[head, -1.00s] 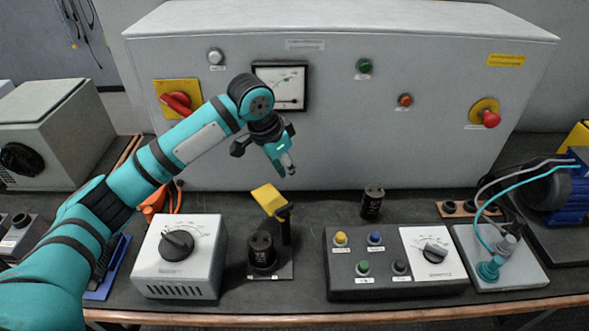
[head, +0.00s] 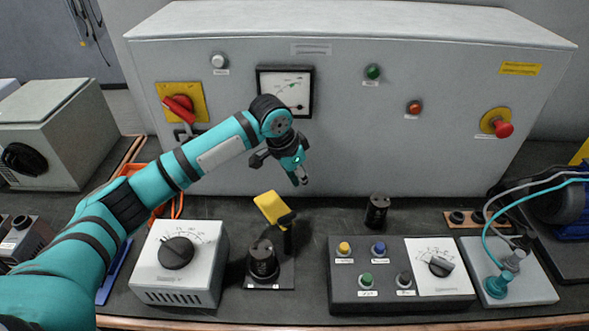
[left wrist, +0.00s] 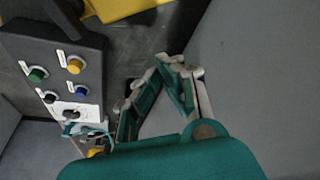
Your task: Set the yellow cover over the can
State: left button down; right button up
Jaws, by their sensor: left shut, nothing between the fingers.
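The yellow cover (head: 271,208) is tilted and sits by a dark upright post behind the can. The black can (head: 262,262), with terminals on top, stands on a dark base plate; the cover is not over it. My left gripper (head: 299,180) is shut and empty, in the air above and right of the cover, in front of the grey cabinet. In the left wrist view its fingers (left wrist: 165,72) meet at the tips with nothing between them. A yellow surface, probably the cover, is cut off at the top of that view. My right gripper is not in view.
A grey dial box (head: 180,280) stands left of the can. A button panel (head: 365,295) stands to the right, with a second black can (head: 377,211) behind it. The grey cabinet (head: 420,150) closes off the back. Open bench lies between the cover and the second can.

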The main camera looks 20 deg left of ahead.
aim_at(274, 205)
pick_arm(q)
jog(key=f, duration=0.1)
jog(key=s+a+f, duration=0.1)
jog(key=s+f+p, duration=0.1)
jog(key=f, duration=0.1)
jog(key=shift+a, duration=0.35)
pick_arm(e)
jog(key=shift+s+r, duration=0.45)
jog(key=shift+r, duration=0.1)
pick_arm(q)
jog(key=shift+r, duration=0.1)
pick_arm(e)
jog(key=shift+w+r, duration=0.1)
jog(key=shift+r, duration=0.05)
